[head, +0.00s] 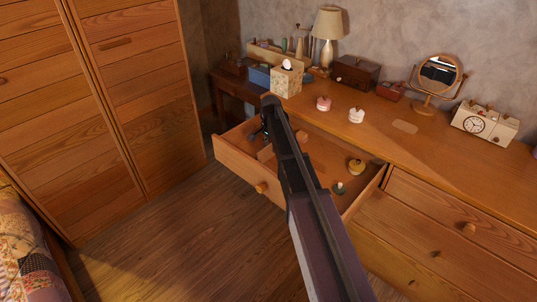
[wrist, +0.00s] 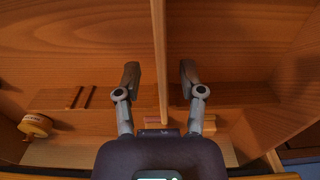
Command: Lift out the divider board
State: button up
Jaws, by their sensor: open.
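The divider board (wrist: 159,50) shows edge-on in the wrist view as a thin upright wooden strip down the middle. It stands inside the open drawer (head: 238,170). My gripper (wrist: 159,80) is open, with one finger on each side of the board. A gap shows between each finger and the board, and nothing is held. The lower end of the board runs down toward my gripper's palm. In the head view my arm hides most of the gripper and much of the drawer's inside.
Pink (head: 323,103) and white (head: 356,115) jars and a tissue box (head: 286,80) stand on the dresser top. Floor (head: 165,225) before the drawer is clear.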

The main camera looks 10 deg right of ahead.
aim_at(269, 159)
jog(key=shift+a+f+b, duration=0.15)
jog(key=shift+f+b, duration=1.75)
jog(key=shift+f, duration=0.3)
grip_shut()
